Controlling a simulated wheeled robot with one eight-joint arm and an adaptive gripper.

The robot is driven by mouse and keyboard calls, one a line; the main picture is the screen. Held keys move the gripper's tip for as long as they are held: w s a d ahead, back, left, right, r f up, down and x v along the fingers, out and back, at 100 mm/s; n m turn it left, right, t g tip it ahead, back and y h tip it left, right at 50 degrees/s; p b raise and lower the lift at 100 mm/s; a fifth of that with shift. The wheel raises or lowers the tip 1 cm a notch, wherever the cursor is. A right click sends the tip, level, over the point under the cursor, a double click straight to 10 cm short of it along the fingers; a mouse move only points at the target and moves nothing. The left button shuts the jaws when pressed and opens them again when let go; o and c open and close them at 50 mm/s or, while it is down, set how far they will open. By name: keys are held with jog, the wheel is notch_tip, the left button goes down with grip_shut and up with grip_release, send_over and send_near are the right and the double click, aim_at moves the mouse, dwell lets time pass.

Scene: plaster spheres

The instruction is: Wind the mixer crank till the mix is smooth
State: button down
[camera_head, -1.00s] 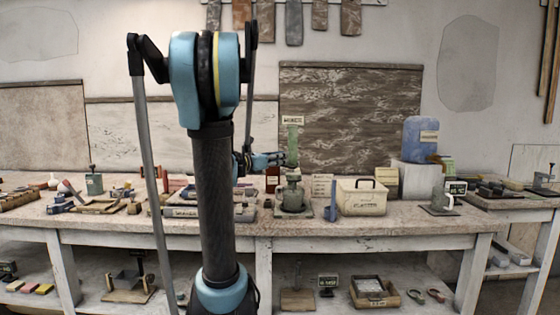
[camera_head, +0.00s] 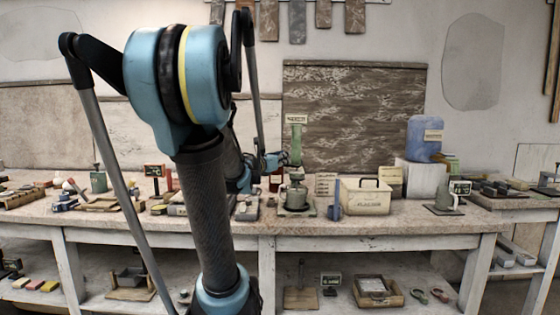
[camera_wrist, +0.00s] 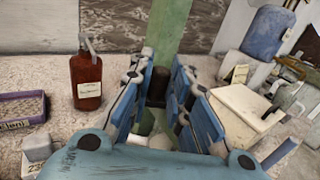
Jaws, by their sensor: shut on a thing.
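The mixer (camera_head: 296,198) is a grey-green pot on a flat base on the bench, with a tall green column (camera_head: 295,145) behind it. The column also shows in the wrist view (camera_wrist: 167,32). My gripper (camera_head: 276,160) is beside the column, above the pot. In the wrist view its blue fingers (camera_wrist: 160,88) are shut around a dark upright knob (camera_wrist: 157,82), which looks like the crank's handle. The rest of the crank and the mix inside the pot are hidden.
A brown bottle (camera_wrist: 86,80) stands left of my fingers. A cream box with a dark handle (camera_head: 366,199), a blue upright piece (camera_head: 335,198) and a blue jug (camera_head: 424,138) stand to the right. Several small things crowd the bench (camera_head: 400,222) at left.

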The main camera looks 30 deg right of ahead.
jog(key=shift+w+a, duration=0.1)
jog(key=shift+w, duration=0.1)
jog(key=c, duration=1.8)
grip_release()
jog(key=v, duration=1.2)
jog(key=shift+f, duration=0.1)
